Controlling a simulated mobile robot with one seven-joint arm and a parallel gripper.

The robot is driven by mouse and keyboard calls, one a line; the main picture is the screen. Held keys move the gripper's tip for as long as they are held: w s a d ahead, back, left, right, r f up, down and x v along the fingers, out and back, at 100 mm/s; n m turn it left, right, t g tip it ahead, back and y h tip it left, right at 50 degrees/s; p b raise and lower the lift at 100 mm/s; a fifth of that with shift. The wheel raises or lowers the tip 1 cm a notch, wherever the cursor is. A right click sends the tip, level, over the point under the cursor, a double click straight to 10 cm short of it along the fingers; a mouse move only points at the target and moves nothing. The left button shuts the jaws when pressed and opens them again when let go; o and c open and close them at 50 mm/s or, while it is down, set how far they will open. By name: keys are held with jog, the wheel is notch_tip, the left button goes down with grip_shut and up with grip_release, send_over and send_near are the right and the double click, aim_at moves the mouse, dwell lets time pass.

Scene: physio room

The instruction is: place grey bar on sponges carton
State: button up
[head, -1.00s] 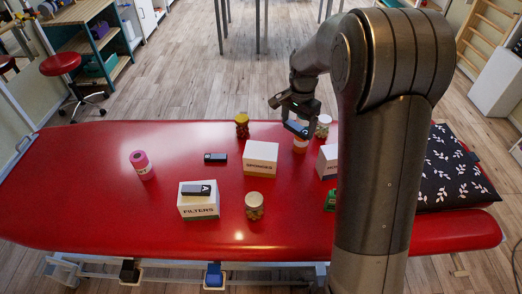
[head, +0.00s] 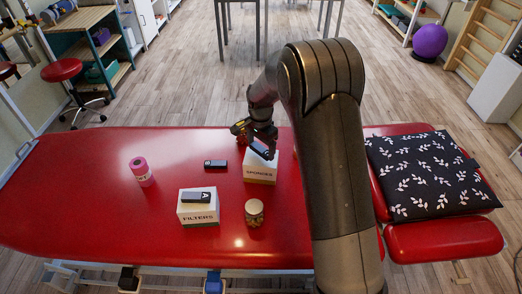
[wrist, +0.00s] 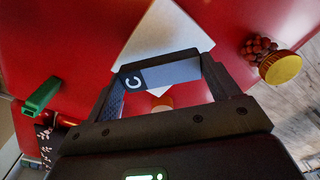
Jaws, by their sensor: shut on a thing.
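My gripper (head: 262,146) is shut on a grey bar (head: 261,152) over the white sponges carton (head: 260,174). In the wrist view the bar (wrist: 175,73) lies crosswise between the fingers (wrist: 158,78), with a white letter C on its dark end. The carton's white top (wrist: 165,35) shows beyond and below the bar. The bar looks tilted in the head view, and I cannot tell whether it touches the carton. The gripper and bar hide part of the carton's top.
A filters carton (head: 198,214) bears a dark bar (head: 196,197) marked A. Another dark bar (head: 215,164) lies left of the sponges carton. A pink roll (head: 141,171), a jar (head: 254,211) and a yellow-lidded jar (wrist: 281,68) stand nearby. A green item (wrist: 42,96) shows in the wrist view.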

aim_at(261, 149)
jog(key=shift+f, duration=1)
jog(key=o, duration=0.9)
jog(key=shift+f, duration=0.1)
notch_tip(261, 149, up, 12)
jog(key=shift+r, duration=0.2)
